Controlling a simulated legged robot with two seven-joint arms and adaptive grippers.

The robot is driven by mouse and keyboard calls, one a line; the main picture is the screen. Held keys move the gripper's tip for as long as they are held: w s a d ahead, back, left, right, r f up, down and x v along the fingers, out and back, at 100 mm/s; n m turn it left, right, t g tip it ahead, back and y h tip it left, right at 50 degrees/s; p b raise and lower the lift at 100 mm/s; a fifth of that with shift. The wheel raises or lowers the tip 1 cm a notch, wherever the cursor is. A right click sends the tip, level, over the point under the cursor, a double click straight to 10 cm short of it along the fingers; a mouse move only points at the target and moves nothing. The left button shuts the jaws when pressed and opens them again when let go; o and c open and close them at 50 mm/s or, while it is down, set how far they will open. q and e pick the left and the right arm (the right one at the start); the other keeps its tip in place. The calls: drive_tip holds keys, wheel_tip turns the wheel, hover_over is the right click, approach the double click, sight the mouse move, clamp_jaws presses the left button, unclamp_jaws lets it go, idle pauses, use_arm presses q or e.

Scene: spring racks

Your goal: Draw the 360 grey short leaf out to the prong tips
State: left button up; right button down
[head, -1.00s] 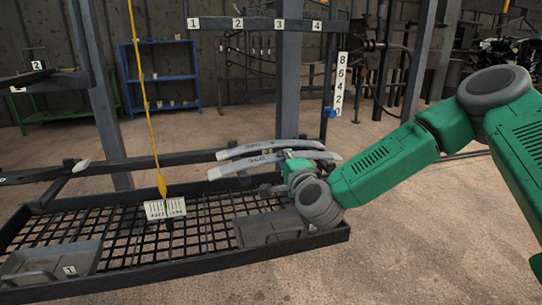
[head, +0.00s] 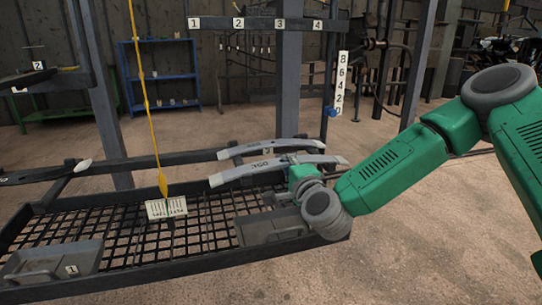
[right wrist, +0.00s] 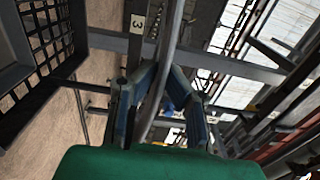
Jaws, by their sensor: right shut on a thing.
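The grey short leaf marked 360 (head: 250,170) is a curved bar lying across the rack rails in the head view. My right gripper (head: 296,171) is shut on it, right of its middle. In the right wrist view the leaf (right wrist: 168,62) runs between the two fingers of my right gripper (right wrist: 160,88). Another grey leaf (head: 240,150) lies just behind it, with a small tag near its middle. The prongs under the leaves are mostly hidden, so I cannot tell where their tips are. My left gripper is not in view.
Below is a black mesh tray (head: 120,240) with a grey bin (head: 262,228) and another bin marked 1 (head: 45,262). A numbered bar (head: 258,24) and an upright scale (head: 340,85) stand behind.

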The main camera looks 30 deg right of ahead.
drive_tip(key=shift+f, duration=0.2)
idle(0.6)
drive_tip(key=c, duration=1.6)
unclamp_jaws()
